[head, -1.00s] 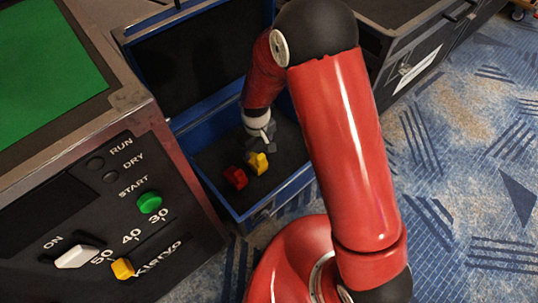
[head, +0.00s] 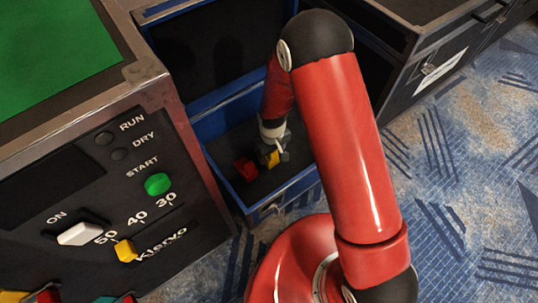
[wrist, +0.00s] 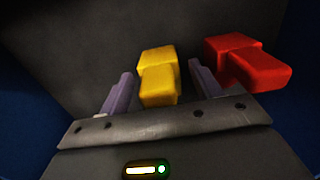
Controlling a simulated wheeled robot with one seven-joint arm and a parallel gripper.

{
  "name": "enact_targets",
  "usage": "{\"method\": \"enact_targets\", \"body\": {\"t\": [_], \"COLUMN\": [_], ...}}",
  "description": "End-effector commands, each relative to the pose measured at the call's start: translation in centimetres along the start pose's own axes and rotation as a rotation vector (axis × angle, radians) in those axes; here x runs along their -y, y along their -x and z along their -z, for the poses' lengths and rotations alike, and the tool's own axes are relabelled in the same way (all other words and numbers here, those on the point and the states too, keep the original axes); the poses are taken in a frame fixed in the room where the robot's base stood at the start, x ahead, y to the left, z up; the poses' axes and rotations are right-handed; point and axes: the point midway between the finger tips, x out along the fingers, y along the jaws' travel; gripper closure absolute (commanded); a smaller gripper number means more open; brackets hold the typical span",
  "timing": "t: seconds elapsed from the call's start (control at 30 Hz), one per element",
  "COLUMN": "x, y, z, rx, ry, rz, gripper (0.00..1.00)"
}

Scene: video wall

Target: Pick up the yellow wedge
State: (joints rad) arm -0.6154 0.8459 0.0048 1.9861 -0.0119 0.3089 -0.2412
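The yellow wedge (wrist: 158,78) is a blocky stepped piece lying on the dark floor of the blue-walled case. In the wrist view it sits between the two fingers of my gripper (wrist: 160,92), with gaps showing on both sides. My gripper is open around it. In the head view the yellow wedge (head: 272,158) is partly hidden by my gripper (head: 274,152), which reaches down into the case.
A red block (head: 246,169) lies just left of the yellow wedge; in the wrist view it (wrist: 244,62) is right beside the right finger. The blue case walls (head: 282,199) surround both. A control panel (head: 120,200) stands at left.

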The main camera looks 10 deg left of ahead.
Motion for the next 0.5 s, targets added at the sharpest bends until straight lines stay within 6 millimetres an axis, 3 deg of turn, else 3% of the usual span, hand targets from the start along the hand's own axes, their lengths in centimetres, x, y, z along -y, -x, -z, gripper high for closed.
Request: {"method": "enact_targets", "body": {"t": [0.03,0.37,0.5], "x": [0.00,0.01,0.01], "y": [0.01,0.03,0.06], "z": [-0.01,-0.03,-0.01], "rx": [0.000,0.001,0.000], "ry": [0.000,0.000,0.000], "rz": [0.000,0.000,0.000], "gripper": [0.43,0.85,0.85]}}
